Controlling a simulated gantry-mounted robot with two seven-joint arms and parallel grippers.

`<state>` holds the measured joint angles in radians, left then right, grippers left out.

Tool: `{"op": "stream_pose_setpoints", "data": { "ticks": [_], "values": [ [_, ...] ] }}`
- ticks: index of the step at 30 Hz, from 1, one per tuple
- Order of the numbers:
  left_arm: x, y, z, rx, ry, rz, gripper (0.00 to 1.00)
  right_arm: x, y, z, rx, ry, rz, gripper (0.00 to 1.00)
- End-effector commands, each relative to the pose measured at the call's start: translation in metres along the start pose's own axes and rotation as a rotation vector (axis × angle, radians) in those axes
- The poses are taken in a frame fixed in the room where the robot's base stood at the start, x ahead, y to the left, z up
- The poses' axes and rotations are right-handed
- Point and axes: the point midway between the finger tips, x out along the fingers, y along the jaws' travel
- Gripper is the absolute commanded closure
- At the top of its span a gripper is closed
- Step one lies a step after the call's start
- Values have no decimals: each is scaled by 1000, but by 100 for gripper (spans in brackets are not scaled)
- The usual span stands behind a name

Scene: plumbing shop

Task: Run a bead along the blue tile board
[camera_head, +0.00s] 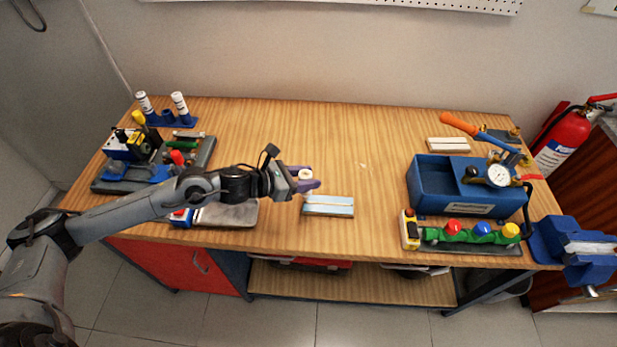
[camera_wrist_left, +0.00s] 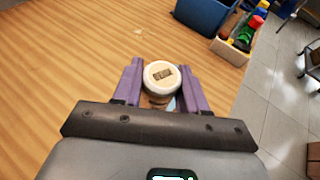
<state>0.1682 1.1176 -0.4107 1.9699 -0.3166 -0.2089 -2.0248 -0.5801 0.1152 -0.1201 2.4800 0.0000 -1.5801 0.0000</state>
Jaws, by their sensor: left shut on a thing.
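The light blue tile board (camera_head: 330,207) lies flat on the bench near its front middle, with a pale line running along it. My left gripper (camera_head: 305,181) is above the bench at the board's upper left edge. Its purple fingers are shut on a white round-ended tube (camera_head: 305,174), whose round end also shows between the fingers in the left wrist view (camera_wrist_left: 161,75). The tube's lower end is hidden. A sliver of pale blue shows below it in the wrist view. My right gripper is not in view.
A blue rack (camera_head: 172,121) with two white tubes stands at the back left. A pale board (camera_head: 447,145) lies at the back right. A blue toolbox with a gauge (camera_head: 465,208) and a green valve manifold (camera_head: 470,238) stand right. The bench middle is clear.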

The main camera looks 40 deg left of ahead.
Motion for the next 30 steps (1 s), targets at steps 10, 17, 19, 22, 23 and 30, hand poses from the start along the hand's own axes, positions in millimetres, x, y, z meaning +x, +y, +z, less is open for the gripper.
{"op": "stream_pose_setpoints", "data": {
  "ticks": [10,17,19,22,23,30],
  "values": [
    [-1,1,0,0,-1,0,75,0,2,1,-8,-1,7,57],
    [-3,1,5,1,-1,1,75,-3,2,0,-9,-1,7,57],
    [-5,1,9,1,-1,1,75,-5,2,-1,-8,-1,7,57],
    [-8,1,16,1,-1,1,75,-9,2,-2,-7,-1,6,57],
    [-8,1,18,1,-1,1,75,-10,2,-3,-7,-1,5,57],
    [-16,1,35,1,-1,1,75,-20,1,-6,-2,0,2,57]
  ]
}}
